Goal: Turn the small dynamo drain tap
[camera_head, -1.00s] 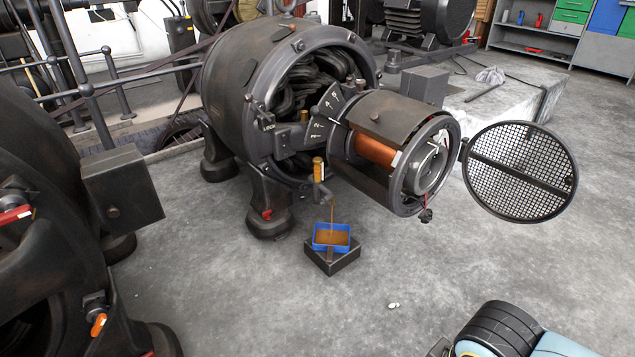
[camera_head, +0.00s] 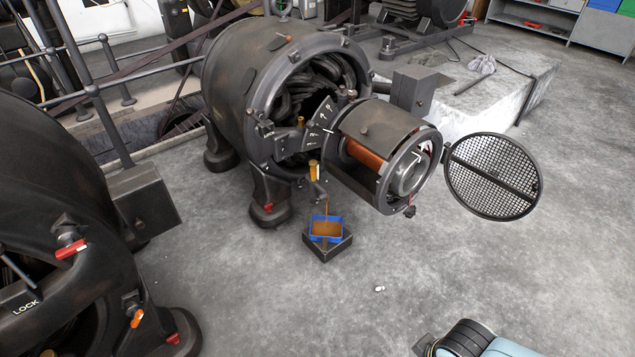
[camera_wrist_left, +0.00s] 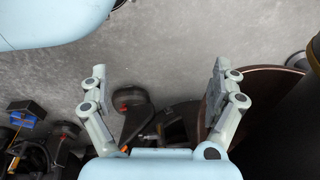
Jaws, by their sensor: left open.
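A thin brown stream falls from the spout into a blue tray (camera_head: 311,237), which holds brown liquid. The tray also shows at the left edge of the left wrist view (camera_wrist_left: 27,106). My left gripper (camera_wrist_left: 158,72) is open and empty, its fingers wide apart above the grey floor and dark machine parts. It is outside the head view. My right gripper is not seen; only a blue and black arm part shows at the lower right.
The tray rests on a dark block (camera_head: 328,252). A larger dark machine (camera_head: 50,180) with red and orange levers (camera_head: 137,318) fills the left. A round mesh cover (camera_head: 492,175) stands open at the right. The floor (camera_head: 330,310) in front is mostly clear.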

